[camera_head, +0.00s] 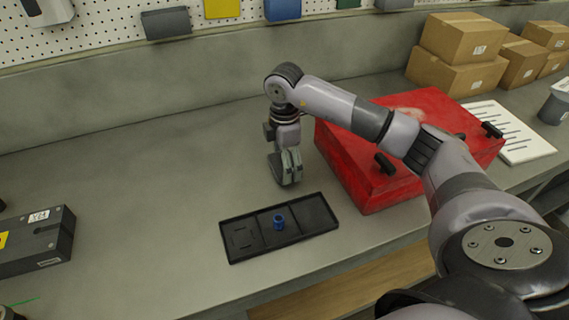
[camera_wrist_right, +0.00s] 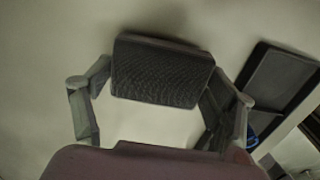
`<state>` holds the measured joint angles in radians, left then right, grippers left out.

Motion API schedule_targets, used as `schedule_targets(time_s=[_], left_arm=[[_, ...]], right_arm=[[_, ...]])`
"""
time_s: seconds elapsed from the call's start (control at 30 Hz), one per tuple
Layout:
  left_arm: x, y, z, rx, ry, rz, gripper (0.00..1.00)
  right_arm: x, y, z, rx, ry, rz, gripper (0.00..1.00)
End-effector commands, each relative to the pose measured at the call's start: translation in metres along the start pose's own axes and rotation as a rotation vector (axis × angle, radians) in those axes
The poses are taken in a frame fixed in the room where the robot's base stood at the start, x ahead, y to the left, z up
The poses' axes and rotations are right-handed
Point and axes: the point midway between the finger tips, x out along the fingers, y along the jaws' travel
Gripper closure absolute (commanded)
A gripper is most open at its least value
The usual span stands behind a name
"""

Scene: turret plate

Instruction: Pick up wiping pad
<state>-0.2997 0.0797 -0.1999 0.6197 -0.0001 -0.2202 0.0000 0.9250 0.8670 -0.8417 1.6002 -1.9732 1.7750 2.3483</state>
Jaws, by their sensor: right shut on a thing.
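The wiping pad (camera_wrist_right: 162,72) is a dark grey, ribbed block in the right wrist view. It sits between the two fingers of my right gripper (camera_wrist_right: 155,84), with a finger against each end. In the head view my right gripper (camera_head: 286,168) points down over the grey bench, behind the black tray and left of the red case. The gripper is shut on the pad. In the head view the pad is hard to tell from the grey fingers, and its height above the bench is unclear. My left gripper is not in view.
A black tray (camera_head: 240,249) with a small blue cylinder (camera_head: 279,222) lies in front of the gripper. A red case (camera_head: 350,185) with black handles stands to the right. A dark device (camera_head: 45,240) is at far left. Cardboard boxes (camera_head: 450,75) stand back right.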

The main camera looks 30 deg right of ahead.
Motion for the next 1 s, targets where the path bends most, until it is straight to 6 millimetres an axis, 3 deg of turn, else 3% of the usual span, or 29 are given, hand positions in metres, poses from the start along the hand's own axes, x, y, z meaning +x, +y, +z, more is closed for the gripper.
schedule_targets(time_s=[0.17, 0.33, 0.43, 0.6, 0.8, 1.0], left_arm=[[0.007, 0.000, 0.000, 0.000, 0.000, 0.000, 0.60], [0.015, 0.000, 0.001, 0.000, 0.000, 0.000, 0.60], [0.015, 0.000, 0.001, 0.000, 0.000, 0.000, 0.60], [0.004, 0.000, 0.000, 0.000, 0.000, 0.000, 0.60], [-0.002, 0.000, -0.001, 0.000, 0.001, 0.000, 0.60], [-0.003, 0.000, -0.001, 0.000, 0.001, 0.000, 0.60]], right_arm=[[-0.029, 0.002, 0.000, 0.001, 0.002, 0.007, 0.45], [-0.079, 0.002, -0.001, -0.001, 0.004, 0.011, 0.45], [-0.114, 0.001, 0.000, 0.000, 0.003, 0.010, 0.45], [-0.152, 0.001, 0.000, 0.001, 0.001, 0.007, 0.45], [-0.178, 0.001, 0.000, 0.001, 0.001, 0.003, 0.45], [-0.190, 0.000, 0.000, 0.000, 0.001, 0.002, 0.45]])
